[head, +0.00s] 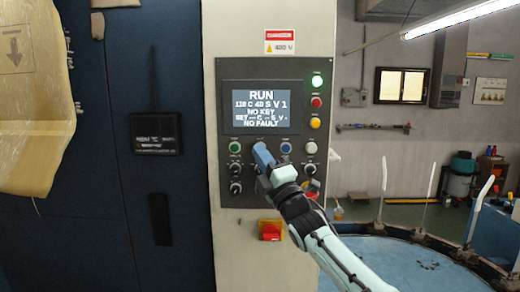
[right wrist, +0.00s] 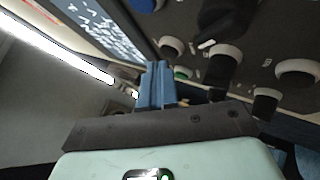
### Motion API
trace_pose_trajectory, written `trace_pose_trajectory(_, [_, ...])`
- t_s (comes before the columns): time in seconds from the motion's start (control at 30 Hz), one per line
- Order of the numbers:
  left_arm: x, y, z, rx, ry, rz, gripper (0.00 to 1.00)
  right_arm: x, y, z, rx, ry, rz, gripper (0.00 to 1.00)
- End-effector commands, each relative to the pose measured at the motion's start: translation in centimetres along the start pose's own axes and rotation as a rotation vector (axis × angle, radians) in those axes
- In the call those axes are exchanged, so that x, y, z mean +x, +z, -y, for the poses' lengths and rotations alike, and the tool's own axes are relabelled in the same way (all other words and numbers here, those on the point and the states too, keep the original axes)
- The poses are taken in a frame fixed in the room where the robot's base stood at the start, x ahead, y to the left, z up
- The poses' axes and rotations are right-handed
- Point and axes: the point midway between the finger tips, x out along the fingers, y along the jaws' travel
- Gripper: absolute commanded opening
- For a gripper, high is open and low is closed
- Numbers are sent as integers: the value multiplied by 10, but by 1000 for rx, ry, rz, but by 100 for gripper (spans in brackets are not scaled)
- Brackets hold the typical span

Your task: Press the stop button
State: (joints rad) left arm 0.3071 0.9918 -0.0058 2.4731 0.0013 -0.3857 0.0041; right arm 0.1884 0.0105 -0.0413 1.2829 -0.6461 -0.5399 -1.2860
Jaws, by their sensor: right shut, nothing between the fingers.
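The control panel (head: 224,120) is a dark plate on a light grey column. Its lit screen (head: 262,106) reads RUN, NO KEY and NO FAULT. Below is a row with a green button (head: 235,147), a blue button (head: 286,147) and a white button (head: 311,148). My right gripper (head: 262,154) is shut and empty, its blue fingertips over the place between the green and blue buttons. Whatever is there is hidden, and I cannot tell if the tips touch it. No labelled stop button is readable. In the right wrist view the shut fingers (right wrist: 157,85) point toward the panel. My left gripper is not in view.
Black knobs (head: 235,187) sit below the buttons. A red-and-yellow switch (head: 270,230) is lower on the column.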

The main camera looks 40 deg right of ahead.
Motion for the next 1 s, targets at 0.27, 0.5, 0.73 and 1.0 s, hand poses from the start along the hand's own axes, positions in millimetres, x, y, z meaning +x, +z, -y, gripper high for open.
trace_pose_trajectory(0.27, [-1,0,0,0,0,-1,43,1,1,1,0,0,0,0])
trace_pose_trajectory(0.5, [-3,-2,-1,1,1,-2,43,3,2,2,-1,-1,0,0])
trace_pose_trajectory(0.73, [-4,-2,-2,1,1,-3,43,5,4,4,-2,-1,0,0])
trace_pose_trajectory(1.0, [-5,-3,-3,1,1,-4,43,6,5,4,-1,0,1,0])
